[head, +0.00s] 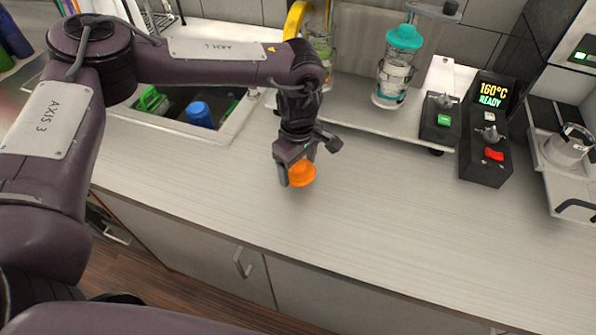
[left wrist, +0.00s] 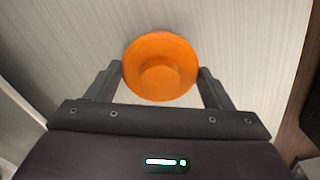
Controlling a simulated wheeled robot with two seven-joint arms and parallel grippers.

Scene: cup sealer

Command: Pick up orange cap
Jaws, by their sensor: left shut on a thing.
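The orange cap (head: 302,174) is at the tip of my left gripper (head: 297,172), over the pale countertop in the middle of the head view. In the left wrist view the round cap (left wrist: 160,66) sits between the two fingers of my left gripper (left wrist: 160,82), with its raised centre facing the camera. The left gripper is shut on the cap. Whether the cap touches the counter is hard to tell. My right gripper is in neither view.
A teal-lidded clear bottle (head: 396,68) stands on a shelf behind. Control boxes (head: 486,150) and a metal machine (head: 562,150) stand at right. A sink (head: 232,122) holding coloured items lies at left. The countertop (head: 390,220) right of the gripper is clear.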

